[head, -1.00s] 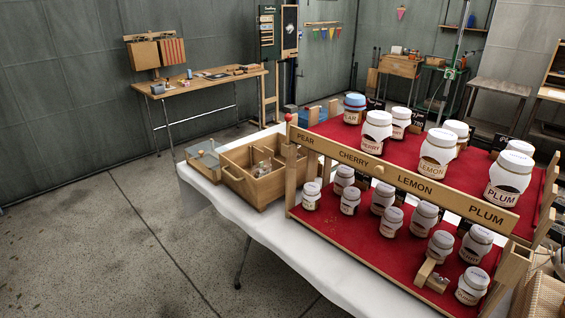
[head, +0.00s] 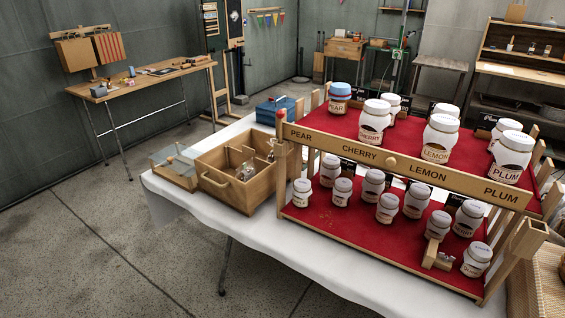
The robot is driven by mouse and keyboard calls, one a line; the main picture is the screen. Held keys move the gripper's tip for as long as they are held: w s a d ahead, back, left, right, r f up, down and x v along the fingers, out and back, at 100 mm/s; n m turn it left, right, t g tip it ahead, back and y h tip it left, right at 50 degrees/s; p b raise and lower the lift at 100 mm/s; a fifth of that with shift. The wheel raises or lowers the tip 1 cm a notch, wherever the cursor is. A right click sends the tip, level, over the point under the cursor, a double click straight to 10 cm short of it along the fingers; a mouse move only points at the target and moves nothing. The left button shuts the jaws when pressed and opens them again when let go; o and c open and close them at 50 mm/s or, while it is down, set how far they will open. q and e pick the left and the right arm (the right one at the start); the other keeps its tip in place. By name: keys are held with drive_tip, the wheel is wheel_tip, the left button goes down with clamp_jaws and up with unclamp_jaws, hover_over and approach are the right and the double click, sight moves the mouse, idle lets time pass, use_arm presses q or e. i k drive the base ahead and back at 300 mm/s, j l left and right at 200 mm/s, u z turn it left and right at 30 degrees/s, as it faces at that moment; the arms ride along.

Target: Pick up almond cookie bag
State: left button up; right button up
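I do not see an almond cookie bag that I can make out in the head view. Neither of my grippers shows in the head view. The near table (head: 335,272) has a white cloth and carries a wooden two-level jar stand (head: 410,178) with red shelves. Its front board reads PEAR, CHERRY, LEMON and PLUM. White-lidded jars stand on both levels, such as the plum jar (head: 511,158), and one pear jar (head: 339,98) has a blue lid.
A wooden box with compartments (head: 243,192), a small glass-topped case (head: 176,166) and a blue box (head: 276,110) sit left of the stand. A wicker surface (head: 548,272) is at the lower right. A workbench (head: 150,84) stands by the back wall. The floor (head: 95,245) at left is clear.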

sight(271, 158)
drive_tip(key=j, duration=0.35)
drive_tip(key=z, duration=1.3)
drive_tip(key=i+l+z, duration=0.15)
drive_tip(key=z, duration=0.2)
drive_tip(key=i+l+z, duration=0.15)
drive_tip(key=z, duration=0.2)
drive_tip(key=i+l, duration=0.4)
drive_tip(key=l, duration=0.15)
drive_tip(key=k+j+u, duration=0.1)
drive_tip(key=j, duration=0.5)
drive_tip(key=k+j+u, duration=0.15)
drive_tip(key=j, duration=0.4)
drive_tip(key=j+u, duration=0.1)
drive_tip(key=j, duration=0.5)
drive_tip(key=k, duration=0.05)
